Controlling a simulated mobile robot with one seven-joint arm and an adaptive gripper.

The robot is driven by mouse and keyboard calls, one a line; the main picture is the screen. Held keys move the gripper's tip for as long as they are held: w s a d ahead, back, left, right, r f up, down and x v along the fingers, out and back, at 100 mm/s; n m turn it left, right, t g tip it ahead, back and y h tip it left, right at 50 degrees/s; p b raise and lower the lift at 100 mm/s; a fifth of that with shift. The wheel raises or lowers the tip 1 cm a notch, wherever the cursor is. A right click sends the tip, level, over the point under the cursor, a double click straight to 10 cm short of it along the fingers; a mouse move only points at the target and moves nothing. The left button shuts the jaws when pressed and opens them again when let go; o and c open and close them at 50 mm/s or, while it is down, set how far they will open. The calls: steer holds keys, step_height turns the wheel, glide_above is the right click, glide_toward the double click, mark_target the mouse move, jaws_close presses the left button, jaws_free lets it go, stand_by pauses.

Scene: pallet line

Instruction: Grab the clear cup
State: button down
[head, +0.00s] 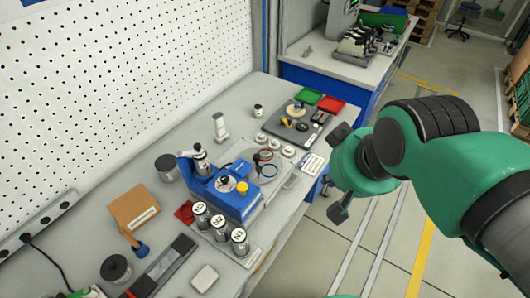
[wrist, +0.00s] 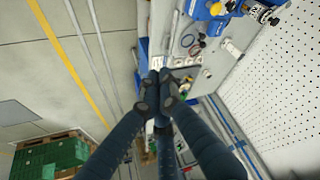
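I cannot pick out a clear cup for certain in either view. A greyish cylinder with a dark top (head: 167,168) stands on the workbench (head: 100,205), left of the blue fixture (head: 228,190); its material is too small to tell. My gripper (head: 341,172) hangs right of the bench's front edge in the head view, apart from everything on the bench. In the wrist view the dark fingers (wrist: 158,92) converge near the picture's middle, and nothing shows between them. Their opening is unclear.
Three silver labelled cylinders (head: 220,229) stand at the bench front. A cardboard box (head: 133,207) sits at left. Green and red trays (head: 331,104) lie at the far end. A white pegboard (head: 120,70) backs the bench. The floor (head: 385,240) at right looks clear.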

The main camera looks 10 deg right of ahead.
steer(key=c, duration=1.4)
jaws_free()
steer(key=shift+o, duration=0.2)
steer(key=shift+w+r, duration=0.1)
